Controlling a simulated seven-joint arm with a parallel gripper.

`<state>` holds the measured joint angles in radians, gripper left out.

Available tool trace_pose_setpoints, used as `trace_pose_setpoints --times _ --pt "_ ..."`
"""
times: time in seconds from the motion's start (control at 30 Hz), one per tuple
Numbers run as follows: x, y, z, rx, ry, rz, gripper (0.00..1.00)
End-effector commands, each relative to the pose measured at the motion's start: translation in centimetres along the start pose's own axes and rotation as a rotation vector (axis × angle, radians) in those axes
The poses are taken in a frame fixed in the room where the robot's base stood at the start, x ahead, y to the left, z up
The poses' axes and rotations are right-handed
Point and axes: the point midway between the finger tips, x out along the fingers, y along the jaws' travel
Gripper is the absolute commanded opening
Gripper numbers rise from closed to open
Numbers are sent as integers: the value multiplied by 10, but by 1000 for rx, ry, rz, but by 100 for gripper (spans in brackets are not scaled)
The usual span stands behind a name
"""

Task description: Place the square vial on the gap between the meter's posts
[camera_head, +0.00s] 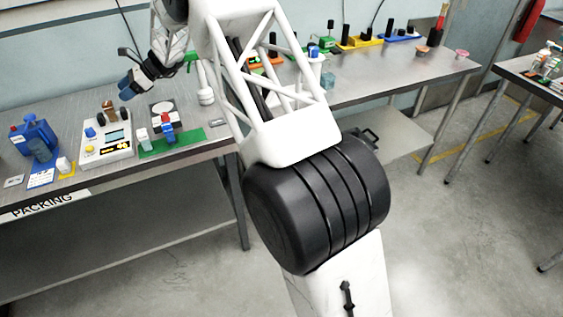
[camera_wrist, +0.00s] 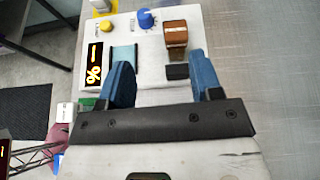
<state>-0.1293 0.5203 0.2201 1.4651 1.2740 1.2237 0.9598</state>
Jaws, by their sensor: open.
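The white meter (camera_head: 107,150) stands on the left bench with a screen, a blue knob and a yellow display; it also fills the top of the wrist view (camera_wrist: 150,70). A brown block-shaped thing (camera_wrist: 175,34), which may be the square vial, is at the meter's right side in the wrist view, with a black block (camera_wrist: 177,72) just below it. The brown thing also shows at the meter's back in the head view (camera_head: 109,110). I cannot make out the posts or their gap clearly. My gripper (camera_head: 131,86) is open and empty above the meter; its blue fingers (camera_wrist: 161,76) are apart.
A green mat (camera_head: 185,141) with a small white container (camera_head: 143,136) and a red-and-blue item lies right of the meter. A blue device (camera_head: 36,138) and a white bottle on a yellow pad (camera_head: 64,165) stand left. The bench's front edge is close.

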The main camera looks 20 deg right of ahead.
Motion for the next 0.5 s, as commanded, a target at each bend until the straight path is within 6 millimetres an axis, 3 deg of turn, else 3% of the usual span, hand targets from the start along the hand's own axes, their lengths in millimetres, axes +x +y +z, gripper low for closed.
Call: trace_pose_setpoints --times 0.5 --pt "-79 103 54 -270 195 52 59"
